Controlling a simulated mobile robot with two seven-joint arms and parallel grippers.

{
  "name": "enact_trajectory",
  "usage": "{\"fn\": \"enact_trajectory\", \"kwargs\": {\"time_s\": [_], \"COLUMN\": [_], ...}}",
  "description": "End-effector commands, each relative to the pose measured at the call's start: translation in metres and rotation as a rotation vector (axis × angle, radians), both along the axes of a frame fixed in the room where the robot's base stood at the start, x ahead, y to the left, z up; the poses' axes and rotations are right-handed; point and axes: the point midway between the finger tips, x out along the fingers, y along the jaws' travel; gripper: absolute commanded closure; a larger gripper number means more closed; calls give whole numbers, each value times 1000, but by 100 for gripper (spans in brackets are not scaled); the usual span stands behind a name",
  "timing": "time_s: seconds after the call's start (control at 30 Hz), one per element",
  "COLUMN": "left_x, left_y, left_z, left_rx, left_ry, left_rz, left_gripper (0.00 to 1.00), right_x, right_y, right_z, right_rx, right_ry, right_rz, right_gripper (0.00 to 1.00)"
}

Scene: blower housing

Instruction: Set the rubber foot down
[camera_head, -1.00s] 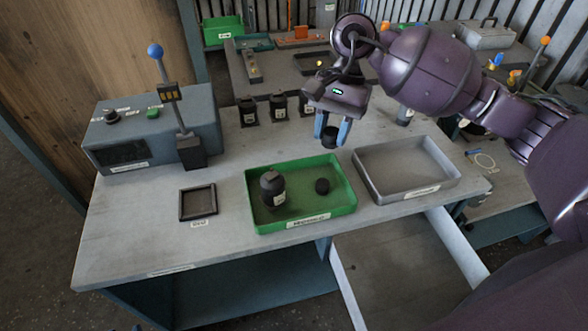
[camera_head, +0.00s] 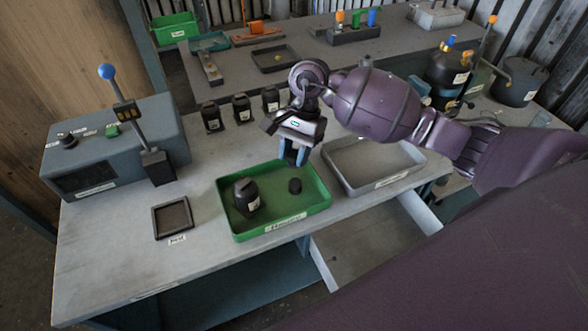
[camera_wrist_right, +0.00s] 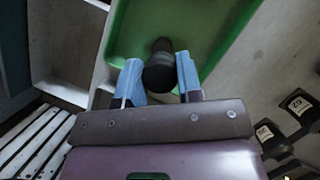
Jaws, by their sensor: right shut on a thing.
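My right gripper (camera_head: 297,158) is over the back right part of the green tray (camera_head: 275,229). It is shut on a dark rubber foot (camera_wrist_right: 158,76), which the wrist view shows between the blue fingers; the fingers mostly hide it in the head view. A second small black foot (camera_head: 295,186) lies in the tray just below the gripper. In the wrist view this second foot (camera_wrist_right: 162,45) shows right behind the held one; I cannot tell whether they touch. A black housing (camera_head: 246,194) stands in the tray's left half. My left gripper is not in view.
A grey tray (camera_head: 393,181) stands right of the green one, empty where visible. A small square black frame (camera_head: 173,218) lies to the left. A grey control box with a blue-knobbed lever (camera_head: 107,72) stands at the back left. Several black housings (camera_head: 241,107) line the back.

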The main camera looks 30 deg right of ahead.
Motion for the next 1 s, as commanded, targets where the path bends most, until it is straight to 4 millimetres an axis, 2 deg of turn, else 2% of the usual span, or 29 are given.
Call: {"fn": "enact_trajectory", "kwargs": {"time_s": [0.1, 0.37, 0.6, 1.0], "left_x": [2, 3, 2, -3], "left_y": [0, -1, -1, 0], "left_z": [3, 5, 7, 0], "left_rx": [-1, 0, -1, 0], "left_ry": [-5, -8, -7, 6], "left_rz": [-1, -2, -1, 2], "left_gripper": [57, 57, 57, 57], "right_x": [0, 0, 0, 0], "right_y": [0, 0, 0, 0], "right_z": [-15, -30, -61, -67], "right_rx": [1, 0, 2, -1], "right_ry": [1, 2, 1, -1], "right_rz": [-1, -1, 0, 1], "right_gripper": [93, 93, 93, 93]}}
